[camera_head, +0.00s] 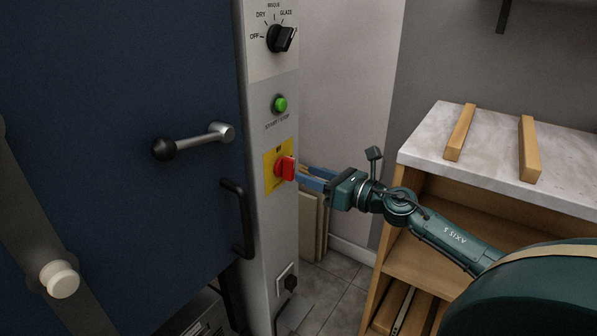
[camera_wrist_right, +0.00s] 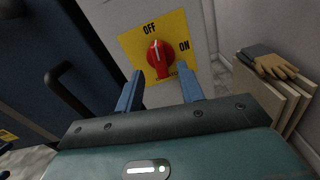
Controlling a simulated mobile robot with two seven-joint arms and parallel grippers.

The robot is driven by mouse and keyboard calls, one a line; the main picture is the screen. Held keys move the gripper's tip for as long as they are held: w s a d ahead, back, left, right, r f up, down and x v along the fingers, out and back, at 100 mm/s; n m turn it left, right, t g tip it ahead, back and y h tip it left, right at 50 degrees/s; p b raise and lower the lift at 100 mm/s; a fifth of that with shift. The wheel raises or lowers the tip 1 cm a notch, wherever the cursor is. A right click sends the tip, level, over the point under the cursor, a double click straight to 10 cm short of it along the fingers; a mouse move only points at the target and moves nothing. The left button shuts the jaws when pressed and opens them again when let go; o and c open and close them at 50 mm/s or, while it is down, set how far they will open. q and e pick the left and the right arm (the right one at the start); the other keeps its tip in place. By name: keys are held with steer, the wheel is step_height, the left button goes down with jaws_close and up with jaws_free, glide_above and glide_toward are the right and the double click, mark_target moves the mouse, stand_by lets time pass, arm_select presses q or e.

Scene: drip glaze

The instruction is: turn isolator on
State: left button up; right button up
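The isolator is a red rotary knob (camera_head: 287,168) on a yellow plate (camera_head: 269,174) on the grey control column. In the right wrist view the red knob (camera_wrist_right: 157,58) has a pale mark pointing up towards OFF; ON is printed to its right. My right gripper (camera_head: 303,174) reaches in from the right, its blue fingers just short of the knob. In the wrist view the fingers of my right gripper (camera_wrist_right: 160,74) are apart, with the knob between and beyond their tips. Contact cannot be told. My left gripper is not in view.
Above the isolator are a green button (camera_head: 280,104) and a black selector dial (camera_head: 281,39). A blue door with a lever handle (camera_head: 192,141) is at left. A shelf unit (camera_head: 428,158) with wooden bars stands right. Gloves (camera_wrist_right: 270,65) lie on leaning boards.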

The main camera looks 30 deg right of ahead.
mark_target(294, 169)
steer(key=shift+x, duration=2.05)
steer(key=shift+c, duration=0.2)
jaws_close()
